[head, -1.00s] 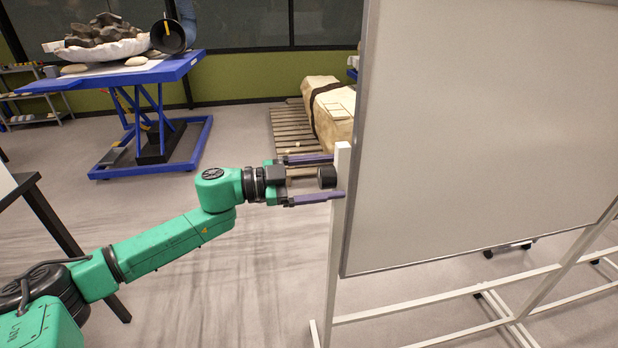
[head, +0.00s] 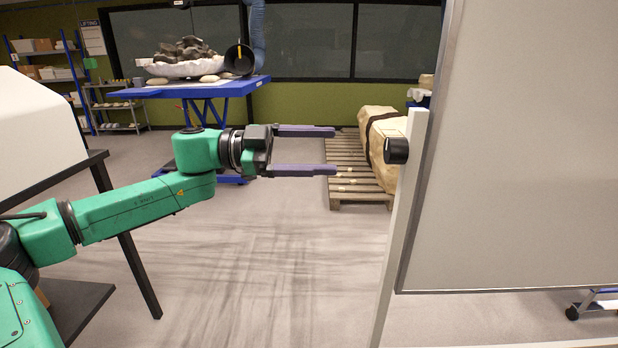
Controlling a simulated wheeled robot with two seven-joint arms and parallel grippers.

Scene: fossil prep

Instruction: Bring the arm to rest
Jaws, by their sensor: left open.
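My left arm comes in from the left, green with dark joints, stretched out at mid height. My left gripper (head: 334,151) points right with its two purple-grey fingers apart and nothing between them. Its tips are a short way left of a black knob (head: 397,150) on the white post of a whiteboard stand (head: 404,215), with a clear gap between. My right gripper is not in view.
The whiteboard (head: 530,160) fills the right side. A wooden pallet (head: 350,185) with a wrapped plaster block (head: 378,125) stands behind. A blue lift table (head: 235,87) with a fossil is at the back. A black-legged table (head: 140,270) is at left. Floor between is clear.

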